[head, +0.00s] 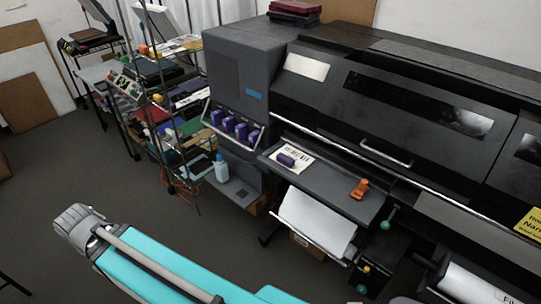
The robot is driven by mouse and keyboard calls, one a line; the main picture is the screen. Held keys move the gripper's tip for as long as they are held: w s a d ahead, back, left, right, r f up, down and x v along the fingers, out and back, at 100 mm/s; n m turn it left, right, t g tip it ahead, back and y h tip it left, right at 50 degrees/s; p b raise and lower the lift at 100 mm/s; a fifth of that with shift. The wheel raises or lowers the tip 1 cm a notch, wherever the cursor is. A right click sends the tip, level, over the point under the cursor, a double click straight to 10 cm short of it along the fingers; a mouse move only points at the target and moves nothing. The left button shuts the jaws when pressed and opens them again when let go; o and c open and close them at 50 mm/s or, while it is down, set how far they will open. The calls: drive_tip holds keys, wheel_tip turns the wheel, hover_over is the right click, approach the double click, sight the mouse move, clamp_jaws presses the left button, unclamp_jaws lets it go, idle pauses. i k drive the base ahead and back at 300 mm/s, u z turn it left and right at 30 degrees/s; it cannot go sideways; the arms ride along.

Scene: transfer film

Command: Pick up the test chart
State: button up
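The test chart seems to be the small white sheet with coloured bars (299,154) in the head view. It lies flat on the left part of the dark shelf (325,189) at the front of the large printer. A small purple block (286,160) rests on the sheet and covers part of it. My turquoise arm crosses the bottom left, well apart from the shelf, with a grey joint at its far end. No gripper fingers show in this view.
An orange tool (360,188) stands on the shelf's right part. Purple cartridges (235,126) sit in a rack left of the shelf. White paper (316,222) hangs below it. A light-blue bottle (221,168) and a cluttered cart (165,105) stand left. The floor (110,170) between is clear.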

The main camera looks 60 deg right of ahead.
sight(292, 156)
drive_tip(key=z, duration=0.05)
drive_tip(key=i, duration=2.65)
drive_tip(key=z, duration=2.55)
